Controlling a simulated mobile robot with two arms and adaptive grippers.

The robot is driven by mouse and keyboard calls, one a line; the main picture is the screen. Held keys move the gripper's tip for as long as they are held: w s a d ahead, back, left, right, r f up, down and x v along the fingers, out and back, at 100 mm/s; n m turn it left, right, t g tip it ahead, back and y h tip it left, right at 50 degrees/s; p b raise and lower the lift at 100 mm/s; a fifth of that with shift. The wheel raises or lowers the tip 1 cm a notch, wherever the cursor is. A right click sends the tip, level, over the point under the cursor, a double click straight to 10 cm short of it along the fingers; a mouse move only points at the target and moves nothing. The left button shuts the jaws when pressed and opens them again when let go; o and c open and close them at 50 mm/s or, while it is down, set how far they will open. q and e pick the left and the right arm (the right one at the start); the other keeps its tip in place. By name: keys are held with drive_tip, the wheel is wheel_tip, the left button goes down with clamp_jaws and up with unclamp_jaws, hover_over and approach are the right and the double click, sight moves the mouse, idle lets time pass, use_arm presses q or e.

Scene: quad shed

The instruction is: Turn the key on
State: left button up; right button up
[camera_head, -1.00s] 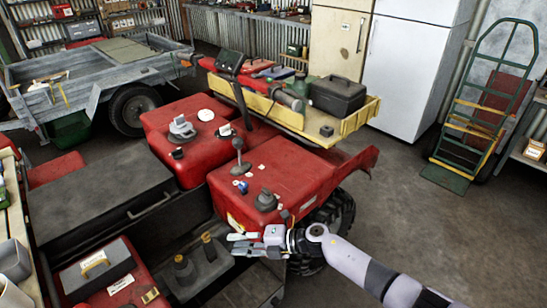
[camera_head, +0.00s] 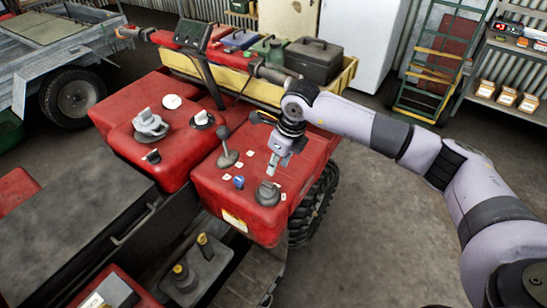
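My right gripper (camera_head: 277,166) points down over the red console of a quad-like vehicle, just above and behind a dark grey knob (camera_head: 267,195) with a raised tab. A gap seems to show between fingertips and knob. I see the fingers edge-on and cannot tell how far apart they are. Other controls on the red panels are a small blue knob (camera_head: 239,182), a lever (camera_head: 227,150), a large grey knob (camera_head: 150,124), a smaller white-topped knob (camera_head: 202,119) and a small dark switch (camera_head: 152,156). I cannot tell for sure which is the key. My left gripper is not in view.
A yellow rack (camera_head: 343,80) with a dark toolbox (camera_head: 314,60) stands behind the console, close to my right arm. Handlebars and a dark display (camera_head: 195,33) rise at its left. The floor at right is clear up to a green hand truck (camera_head: 436,62).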

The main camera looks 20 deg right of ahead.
sight(269, 183)
drive_tip(key=b+x, duration=0.6)
drive_tip(key=x, duration=0.3)
drive_tip(key=shift+s+a+f, duration=0.1)
drive_tip(key=shift+s, duration=0.05)
drive_tip(key=shift+w+a+f+b, duration=0.15)
drive_tip(key=shift+w+f+b, duration=0.1)
drive_tip(key=shift+f+b, duration=0.45)
drive_tip(key=shift+c, duration=0.3)
clamp_jaws()
